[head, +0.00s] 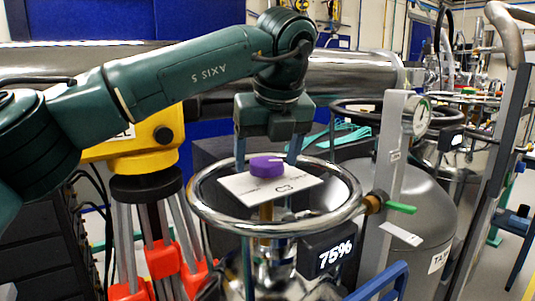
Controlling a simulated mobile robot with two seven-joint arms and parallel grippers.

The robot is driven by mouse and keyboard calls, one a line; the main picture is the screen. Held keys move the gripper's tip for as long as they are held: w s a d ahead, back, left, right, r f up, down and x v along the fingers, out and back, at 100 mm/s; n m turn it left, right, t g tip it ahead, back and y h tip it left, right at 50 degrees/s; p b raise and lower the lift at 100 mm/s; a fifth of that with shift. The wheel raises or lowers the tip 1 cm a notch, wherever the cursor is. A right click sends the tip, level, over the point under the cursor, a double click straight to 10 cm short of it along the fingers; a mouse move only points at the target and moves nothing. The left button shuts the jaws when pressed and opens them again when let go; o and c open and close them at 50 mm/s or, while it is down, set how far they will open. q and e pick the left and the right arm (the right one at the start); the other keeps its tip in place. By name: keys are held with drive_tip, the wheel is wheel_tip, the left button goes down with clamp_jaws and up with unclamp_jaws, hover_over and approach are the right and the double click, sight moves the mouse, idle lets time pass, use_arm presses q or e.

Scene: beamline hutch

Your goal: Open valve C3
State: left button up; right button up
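A purple round knob (267,166) with a white pointer mark sits on a white label plate (301,186). The plate lies inside the metal ring (345,210) on top of a shiny vessel. The marking on the plate is too small to read surely, so I cannot confirm that this is valve C3. My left gripper (267,158) points down over the knob. Its two fingers are wide apart, one on each side of the knob, with visible gaps. It holds nothing. My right gripper does not show.
A display reading 75% (335,256) is on the vessel's front. A green-handled valve (401,208) and a gauge (417,115) stand right, by a grey tank (424,215). A yellow tripod head (150,138) stands left. A blue rail (383,283) crosses the lower front.

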use_arm(q)
drive_tip(key=shift+o, duration=0.2)
drive_tip(key=p+v, duration=0.2)
drive_tip(key=v, duration=1.1)
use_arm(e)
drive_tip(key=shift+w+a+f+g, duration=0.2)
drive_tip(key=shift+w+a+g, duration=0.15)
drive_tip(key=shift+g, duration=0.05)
